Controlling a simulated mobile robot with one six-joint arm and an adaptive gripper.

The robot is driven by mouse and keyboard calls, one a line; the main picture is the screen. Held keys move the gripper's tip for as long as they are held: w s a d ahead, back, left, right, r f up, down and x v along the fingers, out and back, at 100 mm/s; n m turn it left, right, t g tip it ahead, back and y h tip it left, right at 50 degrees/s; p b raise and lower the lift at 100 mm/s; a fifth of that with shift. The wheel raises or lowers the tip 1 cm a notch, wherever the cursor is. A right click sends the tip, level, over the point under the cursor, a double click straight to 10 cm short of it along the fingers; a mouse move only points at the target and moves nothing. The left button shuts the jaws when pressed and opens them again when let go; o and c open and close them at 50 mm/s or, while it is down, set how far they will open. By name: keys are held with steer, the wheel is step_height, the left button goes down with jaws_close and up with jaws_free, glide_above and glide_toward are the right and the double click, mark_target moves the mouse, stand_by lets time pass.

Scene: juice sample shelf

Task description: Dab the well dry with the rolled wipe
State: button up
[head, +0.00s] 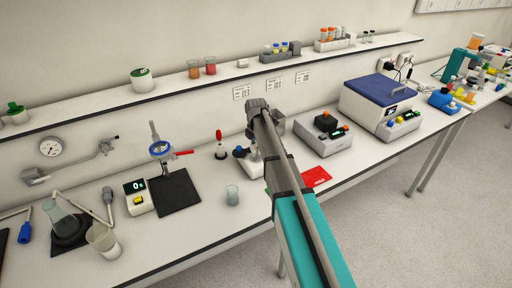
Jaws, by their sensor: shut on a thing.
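My arm (290,195) reaches from the bottom edge up over the middle of the bench, and its grey wrist (262,107) is at the far end. My gripper cannot be made out; the arm and wrist cover the place below them. The rolled wipe is not visible. A small pale instrument (252,166) with a dark blue knob stands on the bench, partly behind my arm. I cannot tell whether it has the well, and no well can be made out.
A red-topped stand (220,145) is behind. A grey instrument (325,135) stands to the right. The bench front is mostly clear around the beaker.

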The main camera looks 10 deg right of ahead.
mark_target(256, 157)
steer(key=shift+f+b, duration=1.25)
steer(key=shift+f, duration=0.35)
steer(key=shift+f+b, duration=0.25)
steer(key=shift+b, duration=0.05)
steer(key=shift+w+a+r, duration=0.1)
steer(key=shift+w+a, duration=0.05)
steer(key=shift+w, duration=0.25)
stand_by(0.4)
steer(key=shift+s+d, duration=0.25)
steer(key=shift+s, duration=0.55)
stand_by(0.4)
steer(key=shift+w+a, duration=0.25)
steer(key=shift+a, duration=0.3)
stand_by(0.8)
steer(key=shift+w+d, duration=0.3)
steer(key=shift+d, duration=0.55)
steer(key=shift+w+a, duration=0.2)
steer(key=shift+a, duration=0.35)
stand_by(1.0)
steer(key=shift+s, duration=0.2)
